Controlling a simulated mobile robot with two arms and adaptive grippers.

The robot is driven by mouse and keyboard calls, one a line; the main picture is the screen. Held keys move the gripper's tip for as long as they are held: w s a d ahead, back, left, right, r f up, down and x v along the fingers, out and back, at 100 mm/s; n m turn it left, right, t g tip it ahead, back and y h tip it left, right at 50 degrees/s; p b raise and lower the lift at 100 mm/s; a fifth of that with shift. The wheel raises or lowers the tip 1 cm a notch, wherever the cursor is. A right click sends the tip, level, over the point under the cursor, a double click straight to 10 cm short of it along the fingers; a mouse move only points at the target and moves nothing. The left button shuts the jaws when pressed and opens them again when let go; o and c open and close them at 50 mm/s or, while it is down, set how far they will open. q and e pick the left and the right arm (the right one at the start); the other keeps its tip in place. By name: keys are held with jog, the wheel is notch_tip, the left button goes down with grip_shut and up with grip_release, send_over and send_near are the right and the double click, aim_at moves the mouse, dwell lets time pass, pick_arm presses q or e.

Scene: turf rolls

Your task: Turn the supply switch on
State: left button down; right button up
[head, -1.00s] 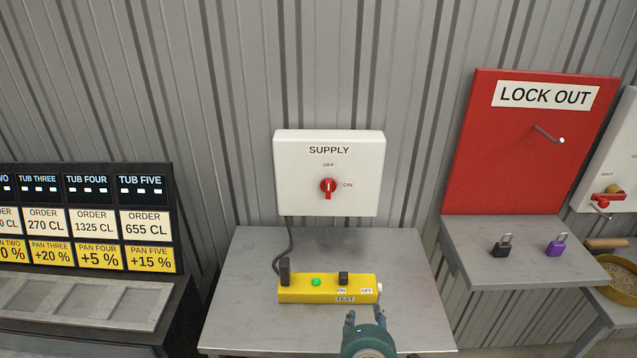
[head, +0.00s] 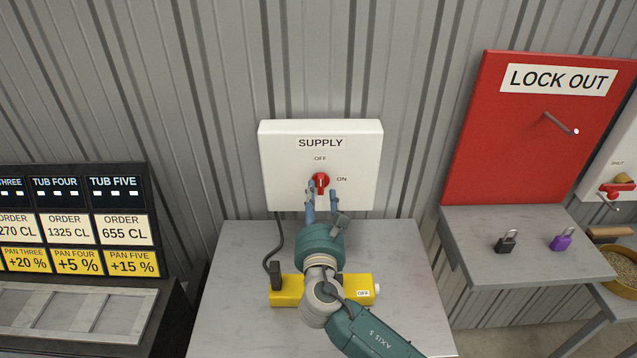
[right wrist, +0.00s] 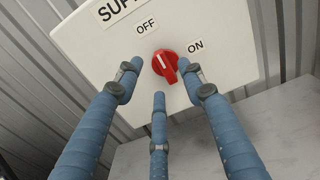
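The white supply box (head: 280,180) is on the corrugated wall, with OFF printed above its red rotary knob (head: 320,181) and ON to the right. The knob's bar lines up with OFF in the right wrist view (right wrist: 166,66). My right gripper (head: 322,194) is in front of the knob, its blue fingers spread and empty. In the right wrist view, the left and right fingertips (right wrist: 160,80) lie either side of the knob, with a third finger below it. I cannot tell whether any finger touches it. My left gripper is out of view.
A grey table (head: 400,260) stands below the box. A yellow test unit (head: 288,292) on it is partly hidden by my right arm. A red lock-out board (head: 520,130) is at right, above a shelf with black (head: 506,241) and purple (head: 562,239) padlocks.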

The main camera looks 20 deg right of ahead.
aim_at(319, 186)
jog(key=x, duration=0.4)
jog(key=shift+w+d+f+p, duration=0.15)
jog(key=shift+w+f+p, duration=0.05)
jog(key=shift+w+p, duration=0.2)
jog(key=shift+w, duration=0.1)
jog(key=shift+c, duration=0.5)
pick_arm(q)
jog(key=shift+w+d+r, duration=0.1)
jog(key=shift+w+r, duration=0.2)
jog(key=shift+w, duration=0.25)
jog(key=shift+w+r, duration=0.25)
jog(key=shift+w, duration=0.25)
pick_arm(e)
grip_shut()
